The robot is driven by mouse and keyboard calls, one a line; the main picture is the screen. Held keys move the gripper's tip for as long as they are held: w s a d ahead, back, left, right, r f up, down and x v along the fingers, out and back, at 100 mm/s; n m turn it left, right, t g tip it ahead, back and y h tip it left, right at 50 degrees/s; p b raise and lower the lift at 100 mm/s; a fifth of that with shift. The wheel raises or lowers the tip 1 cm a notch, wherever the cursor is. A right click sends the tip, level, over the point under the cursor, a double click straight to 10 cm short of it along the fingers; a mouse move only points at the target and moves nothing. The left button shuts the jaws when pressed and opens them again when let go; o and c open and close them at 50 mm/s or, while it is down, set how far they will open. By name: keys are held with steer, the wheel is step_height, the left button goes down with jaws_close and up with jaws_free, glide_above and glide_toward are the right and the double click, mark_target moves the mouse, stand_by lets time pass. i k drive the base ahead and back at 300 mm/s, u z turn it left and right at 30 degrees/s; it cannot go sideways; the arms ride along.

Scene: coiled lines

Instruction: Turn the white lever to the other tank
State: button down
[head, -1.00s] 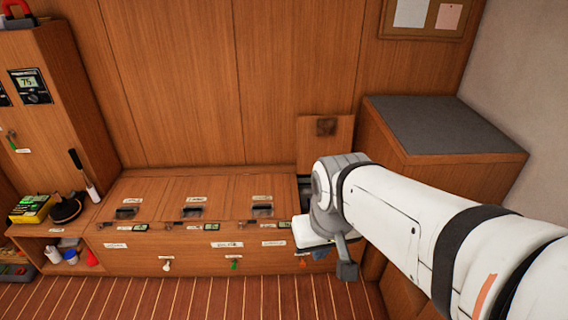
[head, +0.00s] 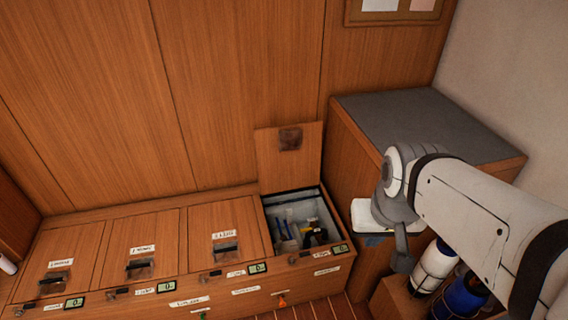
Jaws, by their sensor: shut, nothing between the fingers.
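The white lever is not visible in the present head view. The wooden bench (head: 108,230) has a front panel with a green lever (head: 203,315) at the lower edge and an orange lever (head: 282,300) to its right, below the open bin. Small labels sit on the panel, too small to read. My white arm reaches in from the right and ends at a grey joint, well right of both levers and above the floor. I cannot make out the gripper fingers at the arm's visible end.
The rightmost bin (head: 300,212) stands open, its lid (head: 290,160) upright and tools inside. Several lids to its left are closed. A grey-topped cabinet (head: 425,125) stands at the right. White and blue bottles (head: 462,297) stand below my arm. Wall space above the bench is clear.

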mark_target(282, 237)
steer(key=u, duration=0.3)
steer(key=i, duration=0.85)
steer(key=u, duration=0.75)
